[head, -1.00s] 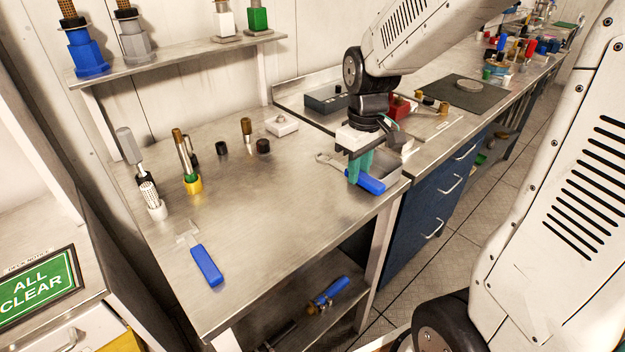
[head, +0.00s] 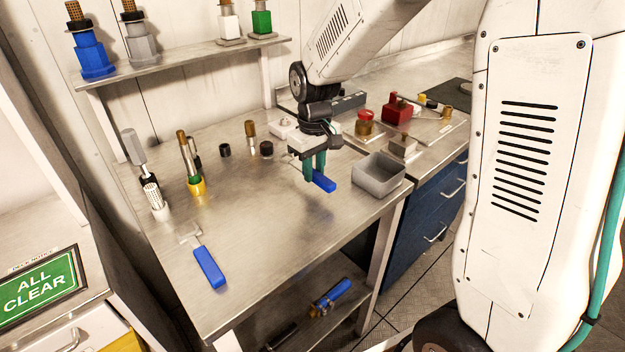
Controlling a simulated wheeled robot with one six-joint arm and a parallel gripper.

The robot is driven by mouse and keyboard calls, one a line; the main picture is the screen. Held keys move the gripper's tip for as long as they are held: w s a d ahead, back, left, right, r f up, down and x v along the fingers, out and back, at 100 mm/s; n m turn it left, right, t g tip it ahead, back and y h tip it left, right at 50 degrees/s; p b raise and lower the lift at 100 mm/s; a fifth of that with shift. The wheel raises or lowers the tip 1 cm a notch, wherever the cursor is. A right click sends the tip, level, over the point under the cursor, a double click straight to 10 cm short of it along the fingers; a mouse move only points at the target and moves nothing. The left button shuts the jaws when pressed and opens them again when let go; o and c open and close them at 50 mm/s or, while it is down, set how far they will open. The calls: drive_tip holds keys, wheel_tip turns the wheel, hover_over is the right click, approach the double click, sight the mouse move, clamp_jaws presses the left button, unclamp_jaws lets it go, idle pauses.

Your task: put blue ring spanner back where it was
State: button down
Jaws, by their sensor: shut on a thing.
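A spanner with a blue handle (head: 324,182) is in my gripper (head: 315,174), which is shut on it. The handle sticks out to the lower right of the green fingers. The spanner's metal head is mostly hidden behind the gripper, so I cannot tell its shape here. The gripper is over the middle right of the steel bench (head: 262,222), left of an open grey bin (head: 378,188). I cannot tell the exact gap between spanner and bench.
Another blue-handled tool (head: 209,267) lies at the bench's front left. Several upright fittings, one with a yellow base (head: 196,187), stand at the back left. A small white block (head: 283,127) is behind the gripper. The front middle of the bench is clear.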

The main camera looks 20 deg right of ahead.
sight(314, 172)
drive_tip(key=shift+f, duration=1.75)
drive_tip(key=shift+f, duration=0.2)
drive_tip(key=c, duration=1.2)
unclamp_jaws()
